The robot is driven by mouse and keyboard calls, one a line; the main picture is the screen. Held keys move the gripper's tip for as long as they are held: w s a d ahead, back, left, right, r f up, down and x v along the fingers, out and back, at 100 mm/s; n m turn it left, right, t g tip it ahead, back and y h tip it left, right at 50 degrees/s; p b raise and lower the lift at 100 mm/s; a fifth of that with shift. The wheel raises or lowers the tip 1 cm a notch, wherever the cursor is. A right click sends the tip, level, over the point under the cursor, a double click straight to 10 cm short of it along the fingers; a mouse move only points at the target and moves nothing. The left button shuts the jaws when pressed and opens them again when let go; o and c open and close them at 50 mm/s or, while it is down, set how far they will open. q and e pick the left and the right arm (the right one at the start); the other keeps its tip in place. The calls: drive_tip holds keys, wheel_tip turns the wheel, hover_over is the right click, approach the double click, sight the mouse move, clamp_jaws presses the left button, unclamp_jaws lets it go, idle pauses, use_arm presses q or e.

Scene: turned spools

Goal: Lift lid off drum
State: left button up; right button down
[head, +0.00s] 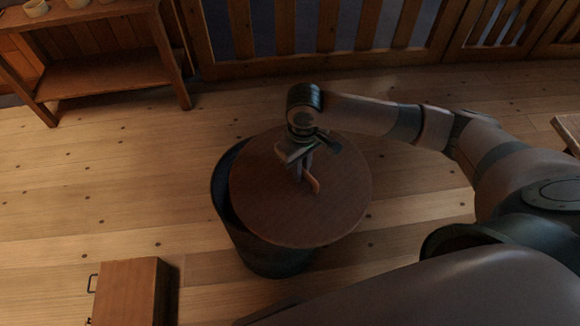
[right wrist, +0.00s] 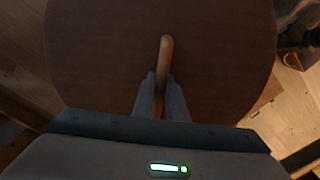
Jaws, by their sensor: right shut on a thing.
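The drum (head: 262,255) is a dark round container standing on the wooden floor. Its lid (head: 300,220) is a round reddish-brown disc with a wooden handle (head: 315,186) at its middle. The lid sits off to the right of the drum's rim, so a dark gap shows along the drum's left side. My right gripper (head: 303,172) is over the middle of the lid. In the right wrist view, its fingers (right wrist: 160,100) are shut on the lid handle (right wrist: 166,55), and the lid (right wrist: 100,60) fills most of the picture. My left gripper is not in view.
A wooden shelf unit (head: 105,75) with several small pale cups stands at the back left. A wooden railing (head: 330,68) runs along the back. A wooden box cabinet (head: 130,292) stands at the front left. The floor (head: 110,190) left of the drum is clear.

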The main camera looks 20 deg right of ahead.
sight(304, 170)
drive_tip(key=shift+s+d+r, duration=0.2)
drive_tip(key=shift+s+r, duration=0.15)
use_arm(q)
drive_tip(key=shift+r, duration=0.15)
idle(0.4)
